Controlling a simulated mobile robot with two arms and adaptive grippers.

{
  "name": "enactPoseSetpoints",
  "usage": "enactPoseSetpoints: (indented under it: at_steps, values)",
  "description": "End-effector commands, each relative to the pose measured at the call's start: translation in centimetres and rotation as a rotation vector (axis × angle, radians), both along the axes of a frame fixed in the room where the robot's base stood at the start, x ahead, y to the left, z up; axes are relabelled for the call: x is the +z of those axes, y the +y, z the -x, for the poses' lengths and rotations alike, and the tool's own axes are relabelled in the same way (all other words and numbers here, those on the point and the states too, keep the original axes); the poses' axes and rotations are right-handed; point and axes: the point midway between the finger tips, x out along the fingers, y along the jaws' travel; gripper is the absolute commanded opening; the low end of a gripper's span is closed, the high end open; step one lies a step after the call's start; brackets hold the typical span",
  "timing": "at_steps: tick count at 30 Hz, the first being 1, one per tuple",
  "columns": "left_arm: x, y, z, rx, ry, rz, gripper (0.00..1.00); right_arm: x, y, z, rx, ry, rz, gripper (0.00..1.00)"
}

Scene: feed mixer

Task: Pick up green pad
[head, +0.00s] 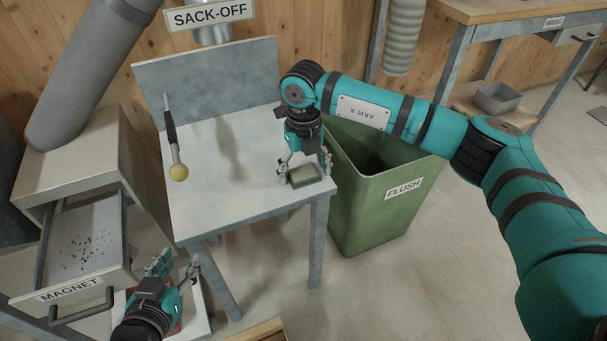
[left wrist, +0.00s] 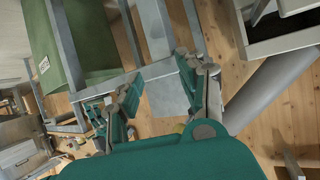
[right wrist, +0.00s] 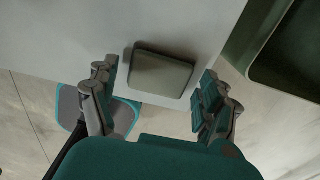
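The green pad (head: 304,175) lies at the front right corner of the white table (head: 225,192). In the right wrist view the pad (right wrist: 160,72) is a dull green block with rounded edges, lying between and just beyond the spread fingertips. My right gripper (head: 305,170) points down over the pad and is open; its fingers (right wrist: 154,95) stand apart on either side, with no visible contact. My left gripper (head: 178,270) is open and empty, low in front of the magnet drawer; its spread fingers also show in the left wrist view (left wrist: 160,85).
A green flush bin (head: 372,200) stands right of the table. A ball-ended mallet (head: 176,150) rests at the table's left side. The open magnet drawer (head: 85,245) with dark specks is at the left. A grey back panel (head: 215,80) edges the table; its middle is clear.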

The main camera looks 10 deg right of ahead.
Motion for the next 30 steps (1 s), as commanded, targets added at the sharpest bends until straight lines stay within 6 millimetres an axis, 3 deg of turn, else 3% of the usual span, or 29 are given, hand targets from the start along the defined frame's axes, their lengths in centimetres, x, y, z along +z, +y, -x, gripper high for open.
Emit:
enactPoseSetpoints:
  at_steps: [2,10,22,30]
  values:
    - [0.0,0.0,0.0,0.0,0.001,0.0,0.4,0.0,0.0,0.0,0.0,0.0,0.0,0.68]
    - [0.0,0.0,0.0,0.0,0.001,0.0,0.4,0.0,0.0,0.0,0.0,0.0,0.0,0.32]
    - [-0.3,0.1,0.2,0.001,0.025,-0.004,0.4,0.6,0.0,0.0,0.0,-0.001,0.0,0.32]
    - [-2.7,1.2,2.7,0.016,0.205,-0.048,0.4,3.4,0.0,-0.1,0.0,-0.003,-0.001,0.32]
